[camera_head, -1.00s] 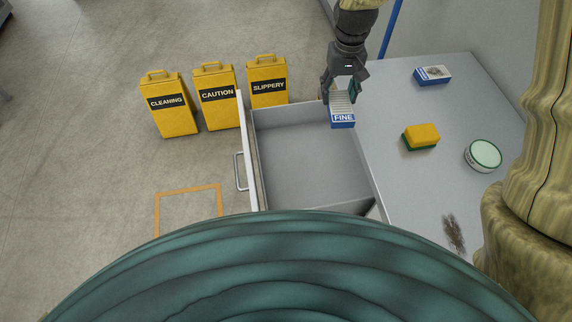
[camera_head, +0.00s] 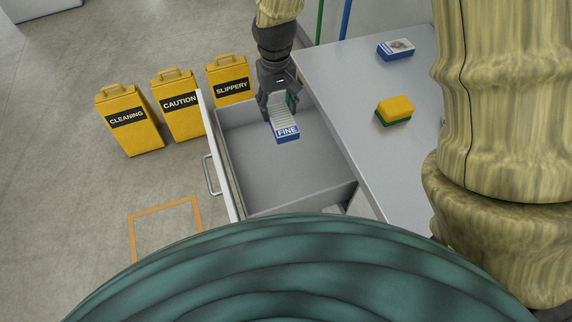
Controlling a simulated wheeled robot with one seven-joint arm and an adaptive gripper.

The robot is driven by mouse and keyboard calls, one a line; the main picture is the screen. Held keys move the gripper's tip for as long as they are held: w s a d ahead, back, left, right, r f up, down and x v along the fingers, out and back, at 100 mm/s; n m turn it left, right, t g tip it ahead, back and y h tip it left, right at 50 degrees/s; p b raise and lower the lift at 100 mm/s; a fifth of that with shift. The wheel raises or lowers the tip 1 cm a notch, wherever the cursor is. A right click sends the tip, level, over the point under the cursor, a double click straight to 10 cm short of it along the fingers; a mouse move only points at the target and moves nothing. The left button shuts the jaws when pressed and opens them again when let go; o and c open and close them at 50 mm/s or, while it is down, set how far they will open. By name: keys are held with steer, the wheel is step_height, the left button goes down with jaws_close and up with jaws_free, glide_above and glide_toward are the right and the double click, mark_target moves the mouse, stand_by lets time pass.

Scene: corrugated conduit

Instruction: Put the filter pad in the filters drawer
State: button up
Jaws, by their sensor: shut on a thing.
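My gripper (camera_head: 280,108) is shut on the filter pad (camera_head: 286,130), a white pleated block with a blue front edge marked "FINE". The pad is held over the open drawer (camera_head: 262,182), toward its far part. The drawer is grey inside, pulled out to the left of the cabinet, with a white front and a bar handle (camera_head: 211,176). The inside looks empty. No drawer label can be read from here. I cannot tell exactly how high the pad is above the drawer floor.
The grey cabinet top (camera_head: 355,110) holds a yellow and green sponge (camera_head: 394,110) and a blue and white box (camera_head: 396,49). Yellow signs (camera_head: 129,120) stand on the floor left of the drawer. An orange outline (camera_head: 165,204) marks the floor. My own arm hides the right side.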

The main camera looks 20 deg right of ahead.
steer(key=s+a+f+b, duration=0.1)
steer(key=s+f+b, duration=0.2)
steer(key=f+b, duration=0.2)
steer(key=s+a+f+b, duration=0.1)
steer(key=s+f+b, duration=0.2)
steer(key=f+b, duration=0.2)
steer(key=s+a+f+b, duration=0.1)
steer(key=s+f+b, duration=0.2)
steer(key=f, duration=0.4)
steer(key=shift+a+f+b, duration=0.2)
steer(key=shift+a+b, duration=0.05)
steer(key=shift+b, duration=0.65)
steer(key=w+d, duration=0.1)
steer(key=w, duration=0.4)
steer(key=w+d+f, duration=0.1)
steer(key=w+d, duration=0.1)
steer(key=w, duration=0.3)
steer(key=w+d, duration=0.2)
steer(key=w, duration=0.3)
steer(key=shift+d+f, duration=0.25)
steer(key=shift+f, duration=1.75)
steer(key=shift+f, duration=0.15)
steer(key=o, duration=1.1)
steer(key=shift+c, duration=0.2)
step_height(320, 180, up, 12)
steer(key=shift+p, duration=0.3)
